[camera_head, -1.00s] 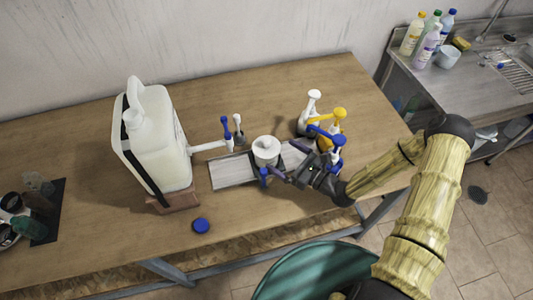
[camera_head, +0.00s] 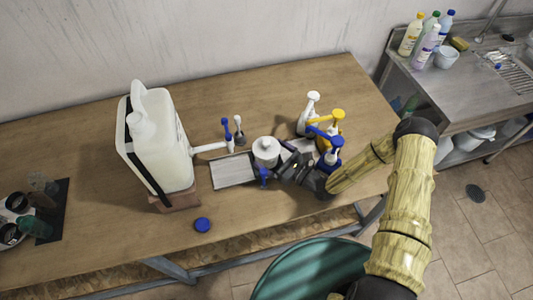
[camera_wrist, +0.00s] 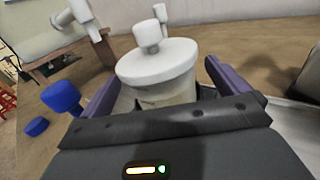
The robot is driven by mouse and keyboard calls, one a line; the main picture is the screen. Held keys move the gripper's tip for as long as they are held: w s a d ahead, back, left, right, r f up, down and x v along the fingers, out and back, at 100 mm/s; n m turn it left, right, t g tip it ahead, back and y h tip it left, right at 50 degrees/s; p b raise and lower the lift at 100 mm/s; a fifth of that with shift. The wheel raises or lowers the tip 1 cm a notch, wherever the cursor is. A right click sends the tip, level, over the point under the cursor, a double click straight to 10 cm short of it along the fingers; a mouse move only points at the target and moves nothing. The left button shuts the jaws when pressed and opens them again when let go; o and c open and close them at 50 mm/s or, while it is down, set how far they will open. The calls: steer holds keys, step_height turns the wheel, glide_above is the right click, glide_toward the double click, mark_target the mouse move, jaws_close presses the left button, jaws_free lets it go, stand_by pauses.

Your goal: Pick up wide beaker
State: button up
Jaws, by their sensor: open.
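A wide white round vessel with a lid and a knob on top, which I take for the wide beaker, stands upright on a grey board (camera_head: 232,172) on the table; the vessel (camera_head: 266,151) is right at my gripper (camera_head: 281,165). In the wrist view the vessel (camera_wrist: 158,68) stands between the two purple fingers of my gripper (camera_wrist: 160,78). The gripper is open, with one finger on each side. The vessel's lower part is hidden by the gripper body, and I cannot tell whether the fingers touch it.
A large white canister (camera_head: 160,150) with a spout stands at the left. A blue cap (camera_head: 203,225) lies near the front edge. A teal bin (camera_head: 315,275) is below the table edge.

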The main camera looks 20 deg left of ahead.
steer(key=shift+x, duration=1.25)
steer(key=c, duration=1.2)
